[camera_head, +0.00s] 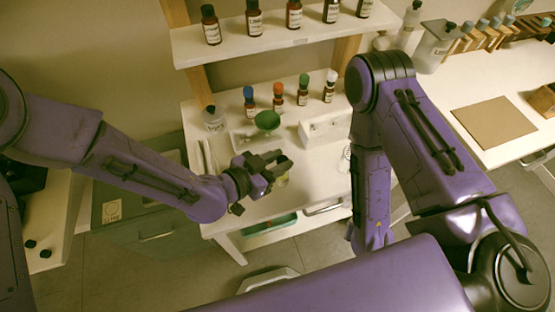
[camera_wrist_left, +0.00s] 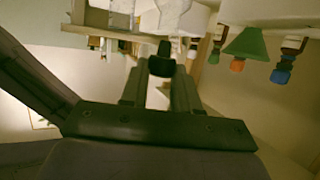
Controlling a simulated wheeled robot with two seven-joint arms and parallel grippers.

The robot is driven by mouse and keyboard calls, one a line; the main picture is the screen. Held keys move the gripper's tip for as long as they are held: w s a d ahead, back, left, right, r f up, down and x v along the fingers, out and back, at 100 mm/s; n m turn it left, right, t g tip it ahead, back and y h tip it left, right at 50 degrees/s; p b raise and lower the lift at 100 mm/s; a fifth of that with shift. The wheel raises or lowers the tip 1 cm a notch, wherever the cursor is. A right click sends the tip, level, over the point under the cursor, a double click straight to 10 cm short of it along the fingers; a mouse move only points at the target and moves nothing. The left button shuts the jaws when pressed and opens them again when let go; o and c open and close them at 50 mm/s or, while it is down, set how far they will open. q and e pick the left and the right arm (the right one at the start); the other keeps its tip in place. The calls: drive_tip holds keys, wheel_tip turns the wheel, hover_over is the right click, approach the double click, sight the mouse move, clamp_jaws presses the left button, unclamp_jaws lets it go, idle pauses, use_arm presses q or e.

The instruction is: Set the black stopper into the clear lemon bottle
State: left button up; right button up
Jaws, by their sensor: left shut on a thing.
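My left gripper (camera_head: 277,161) is over the front middle of the white worktable. In the left wrist view it is shut on a small black stopper (camera_wrist_left: 162,62), held between the fingertips. A clear vessel with a pale yellow-green tint (camera_head: 283,179) shows just below the fingertips in the head view, partly covered by the gripper. It looks like the lemon bottle, but I cannot read a label. I cannot tell whether the stopper touches it. My right gripper is hidden or outside the views.
A green funnel (camera_head: 267,121) stands behind the gripper, with several brown bottles behind it. A white box (camera_head: 326,128) is to the right. A shelf (camera_head: 270,42) with brown bottles hangs above. My right arm covers the table's right side.

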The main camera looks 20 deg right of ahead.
use_arm(q)
drive_tip(key=shift+f+b, duration=1.05)
drive_tip(key=shift+f, duration=0.2)
drive_tip(key=o, duration=1.1)
drive_tip(key=v, duration=1)
drive_tip(key=shift+a, duration=0.25)
drive_tip(key=shift+s, duration=0.1)
